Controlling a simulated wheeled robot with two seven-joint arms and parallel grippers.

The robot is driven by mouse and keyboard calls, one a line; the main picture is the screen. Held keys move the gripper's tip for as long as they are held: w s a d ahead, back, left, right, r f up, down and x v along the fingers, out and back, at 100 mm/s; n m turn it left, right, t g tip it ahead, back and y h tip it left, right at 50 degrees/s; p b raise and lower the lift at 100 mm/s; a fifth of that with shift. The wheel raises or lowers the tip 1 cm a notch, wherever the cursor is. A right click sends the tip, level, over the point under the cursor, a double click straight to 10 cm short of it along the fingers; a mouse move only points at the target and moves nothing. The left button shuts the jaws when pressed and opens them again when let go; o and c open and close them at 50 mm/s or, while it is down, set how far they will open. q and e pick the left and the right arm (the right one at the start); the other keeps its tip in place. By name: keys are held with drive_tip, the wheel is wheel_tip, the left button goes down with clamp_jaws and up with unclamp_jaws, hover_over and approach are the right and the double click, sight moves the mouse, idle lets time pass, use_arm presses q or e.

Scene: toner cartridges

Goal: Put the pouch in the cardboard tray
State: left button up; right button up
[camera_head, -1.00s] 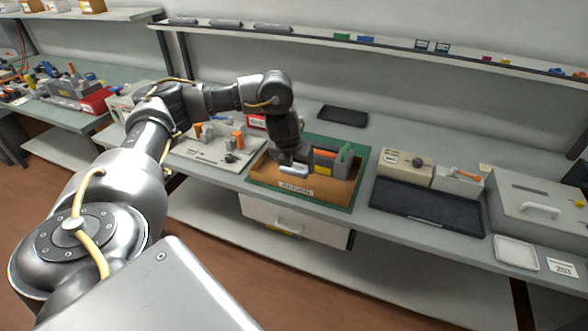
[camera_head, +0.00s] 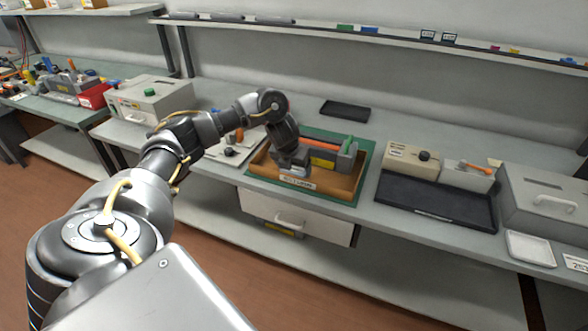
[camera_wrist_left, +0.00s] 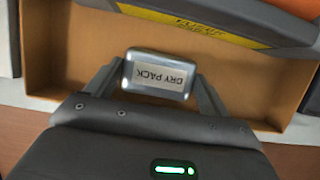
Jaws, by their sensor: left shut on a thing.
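The pouch (camera_wrist_left: 157,76) is a small silver pack labelled "DRY PACK". In the left wrist view it lies between the two fingers of my left gripper (camera_wrist_left: 158,82), which is shut on it. The brown cardboard tray (camera_head: 337,194) stands on a green mat on the bench, and its floor and wall (camera_wrist_left: 262,97) show around the pouch. In the head view my left gripper (camera_head: 291,168) is low at the tray's front left part, and the pouch is hidden or too small to make out there. Whether the pouch touches the tray floor I cannot tell. My right gripper is not in view.
A grey and orange cartridge with a yellow label (camera_head: 322,162) fills the back of the tray. A black tray (camera_head: 435,202) and grey boxes stand to the right. A grey fixture board (camera_head: 225,152) is to the left. A drawer (camera_head: 295,218) hangs below the bench.

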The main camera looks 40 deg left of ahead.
use_arm(q)
drive_tip(key=o, duration=1)
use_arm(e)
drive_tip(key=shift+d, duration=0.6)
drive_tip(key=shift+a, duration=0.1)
use_arm(q)
drive_tip(key=shift+r, duration=0.2)
drive_tip(key=p+v, duration=0.5)
drive_tip(key=v, duration=0.6)
drive_tip(key=shift+s+r+p, duration=0.25)
drive_tip(key=shift+r+p, duration=0.05)
drive_tip(key=shift+p, duration=0.1)
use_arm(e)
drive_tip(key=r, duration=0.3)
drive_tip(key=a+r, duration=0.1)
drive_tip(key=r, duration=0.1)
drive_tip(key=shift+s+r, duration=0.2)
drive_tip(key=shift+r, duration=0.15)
use_arm(q)
drive_tip(key=shift+d, duration=0.15)
